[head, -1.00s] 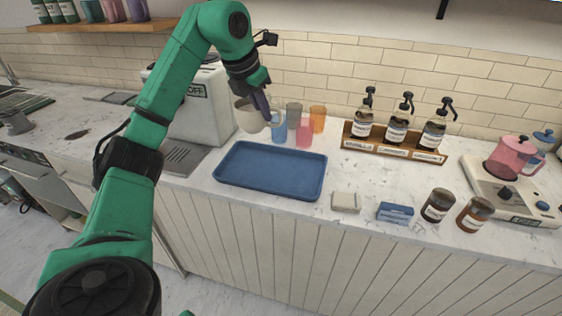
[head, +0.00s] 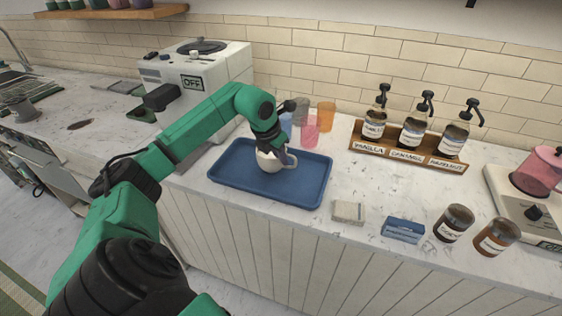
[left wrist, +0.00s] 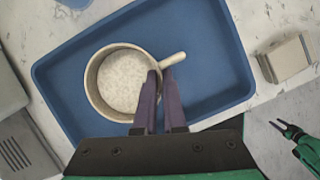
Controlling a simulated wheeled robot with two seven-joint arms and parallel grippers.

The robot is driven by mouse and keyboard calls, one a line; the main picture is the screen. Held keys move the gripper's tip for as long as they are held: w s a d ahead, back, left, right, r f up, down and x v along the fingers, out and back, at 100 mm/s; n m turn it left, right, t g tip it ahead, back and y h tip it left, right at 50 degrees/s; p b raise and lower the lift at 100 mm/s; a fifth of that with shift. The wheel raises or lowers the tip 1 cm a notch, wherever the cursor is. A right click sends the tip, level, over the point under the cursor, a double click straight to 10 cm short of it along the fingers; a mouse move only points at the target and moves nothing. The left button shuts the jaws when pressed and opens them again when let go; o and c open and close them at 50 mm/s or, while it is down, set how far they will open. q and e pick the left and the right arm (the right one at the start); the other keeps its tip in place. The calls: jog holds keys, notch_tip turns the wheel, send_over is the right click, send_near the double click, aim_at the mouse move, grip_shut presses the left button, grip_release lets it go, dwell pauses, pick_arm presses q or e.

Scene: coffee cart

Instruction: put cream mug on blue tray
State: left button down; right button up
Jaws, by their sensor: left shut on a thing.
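The cream mug (head: 268,162) is upright over the left-middle part of the blue tray (head: 312,190). In the left wrist view the mug (left wrist: 93,98) shows from above, with its speckled inside, and the blue tray (left wrist: 215,50) lies beneath it. My left gripper (head: 280,155) is shut on the mug near its handle. The gripper's fingers (left wrist: 160,95) also show in the left wrist view, at the rim and handle. I cannot tell whether the mug's base touches the tray. My right gripper is not in the head view.
Clear coloured cups (head: 311,130) stand just behind the tray. A white machine (head: 200,65) is at the back left. A wooden rack of syrup bottles (head: 408,148) is to the right. A small pale block (head: 349,211), a blue box (head: 403,229) and two jars (head: 453,223) line the front edge.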

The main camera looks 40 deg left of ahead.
pick_arm(q)
jog(key=shift+s+f, duration=0.1)
jog(key=shift+f, duration=0.7)
jog(key=c, duration=1)
grip_release()
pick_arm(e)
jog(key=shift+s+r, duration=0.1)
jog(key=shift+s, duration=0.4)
pick_arm(q)
jog(key=shift+s+r, duration=0.1)
jog(key=shift+r, duration=0.15)
jog(key=b+v, duration=0.1)
jog(key=v, duration=1)
jog(key=shift+r+b, duration=0.25)
jog(key=shift+b, duration=0.1)
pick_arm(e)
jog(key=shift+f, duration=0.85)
pick_arm(q)
jog(key=shift+s, duration=0.15)
jog(key=shift+f, duration=0.1)
